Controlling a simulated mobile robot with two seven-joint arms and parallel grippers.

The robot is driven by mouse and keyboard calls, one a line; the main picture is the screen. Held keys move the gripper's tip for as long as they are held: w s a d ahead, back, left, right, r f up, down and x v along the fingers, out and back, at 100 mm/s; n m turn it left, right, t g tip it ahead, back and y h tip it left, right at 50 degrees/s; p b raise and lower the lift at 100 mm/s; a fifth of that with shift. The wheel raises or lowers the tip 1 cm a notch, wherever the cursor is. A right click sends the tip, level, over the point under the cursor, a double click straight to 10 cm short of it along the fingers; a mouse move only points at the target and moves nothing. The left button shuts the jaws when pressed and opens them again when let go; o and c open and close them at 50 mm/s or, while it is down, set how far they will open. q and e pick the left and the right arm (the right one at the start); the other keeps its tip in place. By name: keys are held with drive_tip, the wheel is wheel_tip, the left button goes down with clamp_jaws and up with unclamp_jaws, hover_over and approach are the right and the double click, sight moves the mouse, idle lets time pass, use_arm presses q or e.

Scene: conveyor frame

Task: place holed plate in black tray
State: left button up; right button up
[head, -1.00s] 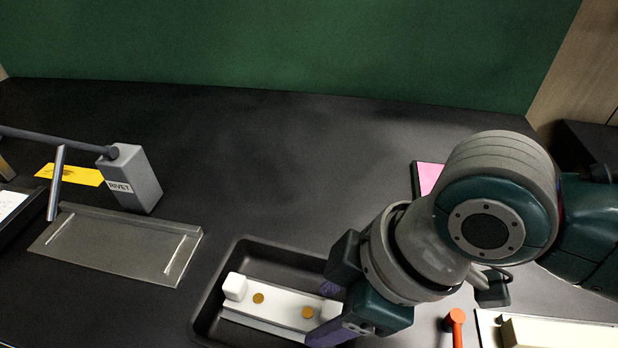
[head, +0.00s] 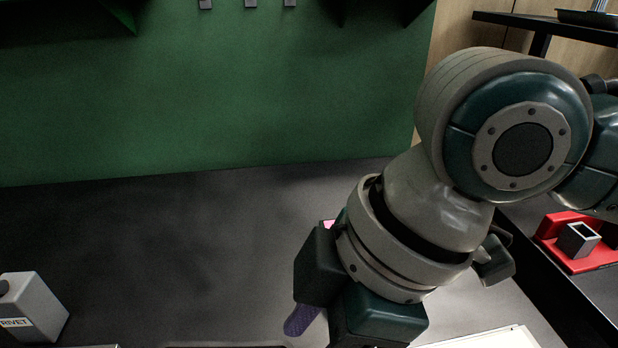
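My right gripper (head: 308,325) hangs at the bottom centre of the head view. One purple finger shows; the other is hidden or below the frame edge, so I cannot tell whether it is open or holds anything. The holed plate and the black tray are not clearly visible; only a thin edge at the bottom may be the tray's rim. My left gripper is out of view.
The grey RIVET block (head: 35,308) stands at the lower left. A pink item (head: 328,224) shows partly behind my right wrist. A red fixture (head: 572,243) with a square tube lies at the right. The black tabletop (head: 180,250) is clear in the middle.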

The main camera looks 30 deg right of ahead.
drive_tip(key=s+d+f+m+t+h, duration=0.1)
drive_tip(key=s+d+m+h, duration=0.3)
drive_tip(key=s+d+m, duration=0.5)
drive_tip(key=shift+s+d+f+m+t, duration=0.15)
drive_tip(key=shift+d+f+m+t, duration=0.15)
drive_tip(key=shift+m, duration=0.7)
drive_tip(key=shift+r, duration=0.1)
wheel_tip(320, 180, up, 47)
drive_tip(key=p, duration=4.6)
drive_tip(key=shift+p, duration=0.4)
